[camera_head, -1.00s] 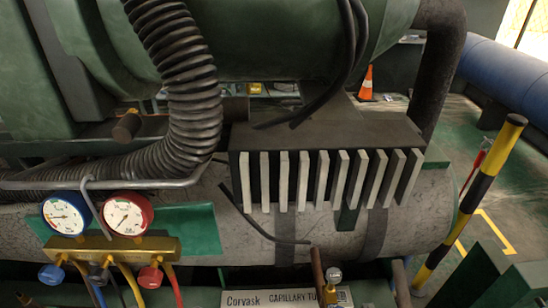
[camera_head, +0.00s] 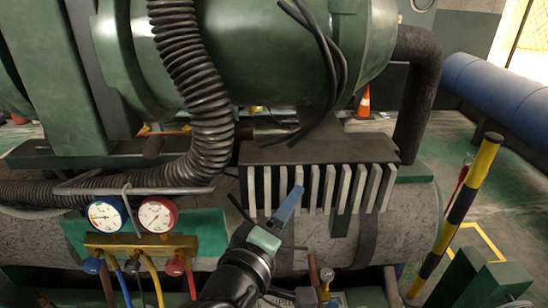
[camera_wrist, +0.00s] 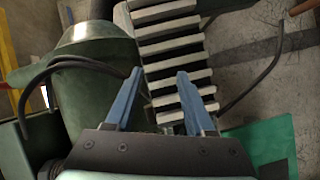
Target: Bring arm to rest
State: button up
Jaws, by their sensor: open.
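My gripper (camera_head: 288,206) has risen into the lower middle of the head view, in front of the finned block (camera_head: 325,187). In the wrist view my gripper (camera_wrist: 158,88) shows two blue fingers spread apart with nothing between them. The pale fins (camera_wrist: 172,50) lie beyond the fingertips. I cannot tell how far the fingers are from the fins. My dark arm hides part of the grey pipe below the block.
A gauge manifold (camera_head: 140,241) with a blue and a red gauge hangs at left. A ribbed black hose (camera_head: 190,85) runs above it. A yellow-black post (camera_head: 460,210) stands at right. Loose black cables (camera_head: 325,60) hang above the block. An orange cone (camera_head: 364,103) stands behind.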

notch_tip(320, 180, up, 15)
jog(key=m+t+y+p, duration=0.1)
jog(key=m+t+y, duration=0.1)
jog(key=m+t, duration=0.2)
jog(key=s+r+m+t+y+p, duration=0.1)
jog(key=s+r, duration=0.3)
jog(key=r, duration=0.4)
jog(key=s+a+r+m+t+y, duration=0.1)
jog(key=s+r+t, duration=0.3)
jog(key=r, duration=0.5)
jog(key=s+a+r+m+t+y+p, duration=0.1)
jog(key=s+r+m+t+y, duration=0.2)
jog(key=s+r, duration=0.3)
notch_tip(320, 180, up, 3)
jog(key=shift+s+a+f+m+p, duration=0.15)
jog(key=shift+s+m+p, duration=0.05)
jog(key=shift+m+p, duration=0.15)
